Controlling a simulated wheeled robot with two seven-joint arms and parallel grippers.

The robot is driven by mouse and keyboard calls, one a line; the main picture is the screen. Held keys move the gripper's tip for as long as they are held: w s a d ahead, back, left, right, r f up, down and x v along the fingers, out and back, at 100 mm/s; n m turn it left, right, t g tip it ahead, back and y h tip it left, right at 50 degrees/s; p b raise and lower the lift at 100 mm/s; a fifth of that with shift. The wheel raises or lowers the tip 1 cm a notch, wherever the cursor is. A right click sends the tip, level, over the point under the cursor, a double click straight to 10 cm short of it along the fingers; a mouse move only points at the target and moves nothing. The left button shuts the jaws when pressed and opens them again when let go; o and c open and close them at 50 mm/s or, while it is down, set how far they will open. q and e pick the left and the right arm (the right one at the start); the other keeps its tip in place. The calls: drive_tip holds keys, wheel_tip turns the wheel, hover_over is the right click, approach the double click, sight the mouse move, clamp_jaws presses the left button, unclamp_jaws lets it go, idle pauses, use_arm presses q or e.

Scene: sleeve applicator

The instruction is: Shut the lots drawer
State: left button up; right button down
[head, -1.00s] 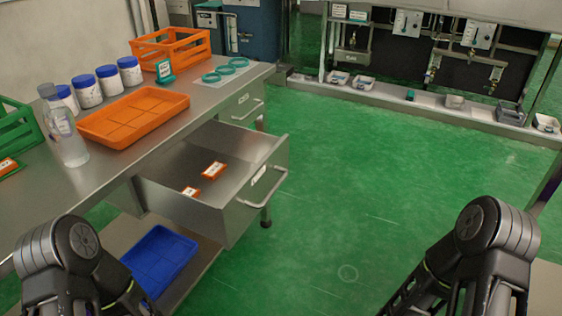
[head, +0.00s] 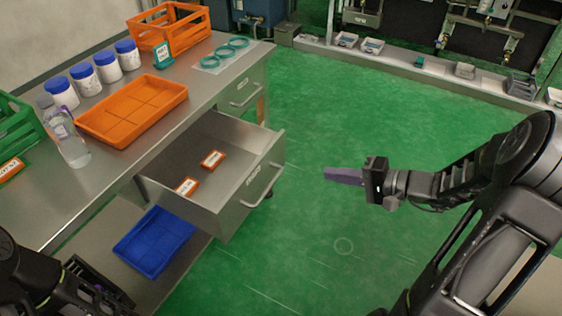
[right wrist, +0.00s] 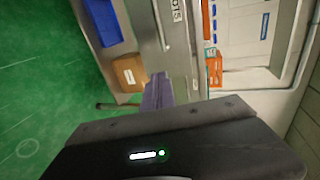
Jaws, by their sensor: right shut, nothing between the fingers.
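A steel drawer (head: 239,206) under the left-hand bench stands pulled out. Two orange, white-labelled pieces, a rear one (head: 212,159) and a front one (head: 187,186), lie inside. My right gripper (head: 328,174) is shut and empty, its purple fingers pointing left toward the drawer front, apart from the handle. The fingers also show in the right wrist view (right wrist: 157,92).
Above the open drawer, the bench holds an orange tray (head: 133,112), a clear bottle (head: 68,140), jars and an orange crate (head: 172,32). Another drawer (head: 242,93) beyond is closed. A blue tray (head: 153,242) lies on the lower shelf. Green floor is clear ahead of the drawer.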

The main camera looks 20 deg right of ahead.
drive_tip(key=shift+w+a+f, duration=0.1)
approach(274, 163)
drive_tip(key=p+x, duration=0.1)
drive_tip(key=x, duration=0.5)
drive_tip(key=shift+w+a+f, duration=0.1)
drive_tip(key=shift+w+f, duration=0.05)
drive_tip(key=shift+w, duration=0.1)
idle(0.4)
